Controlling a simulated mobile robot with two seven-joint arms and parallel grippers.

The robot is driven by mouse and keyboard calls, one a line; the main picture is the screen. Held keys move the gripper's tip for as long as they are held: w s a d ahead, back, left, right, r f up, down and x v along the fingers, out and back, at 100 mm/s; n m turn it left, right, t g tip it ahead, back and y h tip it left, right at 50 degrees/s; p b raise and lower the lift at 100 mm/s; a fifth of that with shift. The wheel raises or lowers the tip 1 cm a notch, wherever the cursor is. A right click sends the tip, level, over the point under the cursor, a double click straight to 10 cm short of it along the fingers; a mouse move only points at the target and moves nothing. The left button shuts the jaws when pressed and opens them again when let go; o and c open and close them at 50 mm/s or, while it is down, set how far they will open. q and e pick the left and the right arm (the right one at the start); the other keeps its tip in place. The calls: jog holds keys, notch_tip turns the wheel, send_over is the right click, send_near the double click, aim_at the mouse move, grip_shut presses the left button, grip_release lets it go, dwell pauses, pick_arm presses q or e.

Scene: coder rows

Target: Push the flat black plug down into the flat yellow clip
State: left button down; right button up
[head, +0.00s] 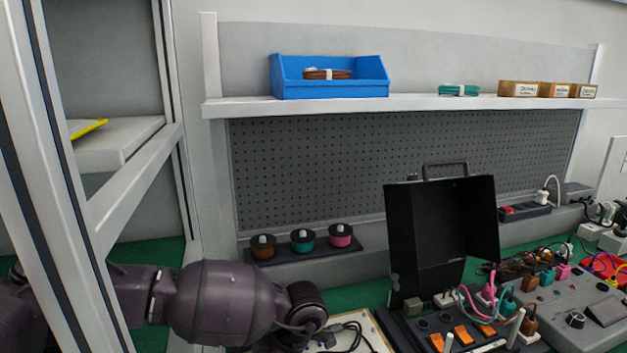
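I cannot pick out the flat black plug or the flat yellow clip in the head view. A flat yellow object (88,128) lies on a white shelf at the far left, partly cut off by the frame post; I cannot tell what it is. Dark cables (345,335) lie in a pale tray at the bottom edge, and their ends are not clear. My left arm comes in from the left, low in the view, and its gripper does not show. My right gripper is not in view.
An open black case (440,235) stands at the lower middle, with orange pieces and coloured plugs before it. A grey control box (590,318) is at the right. Several spools stand on a dark rack (305,253). A blue bin (330,88) sits on the upper shelf. A white post (55,180) stands at left.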

pick_arm(q)
jog(key=shift+f, duration=0.25)
dwell(0.6)
jog(key=c, duration=0.9)
grip_release()
